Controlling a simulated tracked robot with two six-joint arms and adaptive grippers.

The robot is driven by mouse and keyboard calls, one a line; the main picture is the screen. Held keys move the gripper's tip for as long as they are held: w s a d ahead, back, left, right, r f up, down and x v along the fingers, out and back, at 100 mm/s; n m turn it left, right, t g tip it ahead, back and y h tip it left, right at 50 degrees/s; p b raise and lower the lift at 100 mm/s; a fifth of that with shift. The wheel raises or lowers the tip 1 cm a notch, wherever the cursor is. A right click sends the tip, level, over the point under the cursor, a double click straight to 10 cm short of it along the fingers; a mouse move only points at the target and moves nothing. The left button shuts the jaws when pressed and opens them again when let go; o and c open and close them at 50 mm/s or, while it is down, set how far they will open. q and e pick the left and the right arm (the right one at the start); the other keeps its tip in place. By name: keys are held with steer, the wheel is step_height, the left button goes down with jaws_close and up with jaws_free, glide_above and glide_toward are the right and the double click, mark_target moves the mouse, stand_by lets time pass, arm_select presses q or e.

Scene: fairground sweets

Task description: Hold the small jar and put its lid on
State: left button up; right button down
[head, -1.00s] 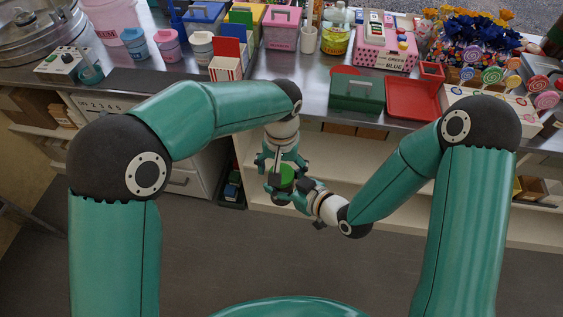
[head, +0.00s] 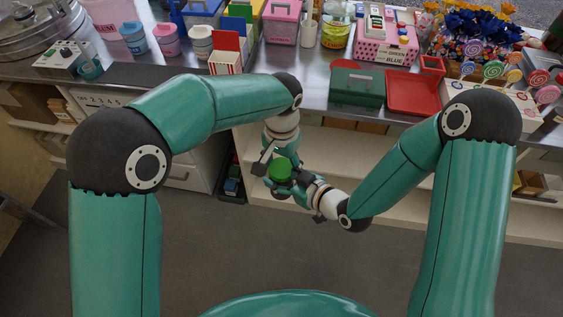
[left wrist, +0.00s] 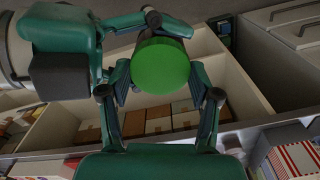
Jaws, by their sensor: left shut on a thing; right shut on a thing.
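The green round lid (head: 279,169) faces up between my two grippers, in front of the counter. It shows as a flat green disc in the left wrist view (left wrist: 160,66). My left gripper (left wrist: 163,92) points down with one finger on each side of the lid and is shut on it. My right gripper (head: 290,187) reaches in from the right, just below the lid, and is shut on the small jar. The jar is mostly hidden by the lid and fingers. I cannot tell whether the lid is seated on it.
The counter behind holds a green box (head: 357,84), a red tray (head: 412,92), a pink case (head: 386,45), lollipops and several tubs. Open shelves (head: 355,152) lie below the counter, behind my grippers. The floor (head: 280,260) in front is clear.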

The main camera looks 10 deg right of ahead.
arm_select(q)
steer(key=shift+m, duration=0.7)
steer(key=o, duration=1.4)
steer(key=shift+c, duration=0.2)
steer(key=shift+r, duration=0.55)
step_height(320, 180, up, 11)
steer(key=shift+w+a+f, duration=0.1)
steer(key=shift+f, duration=0.05)
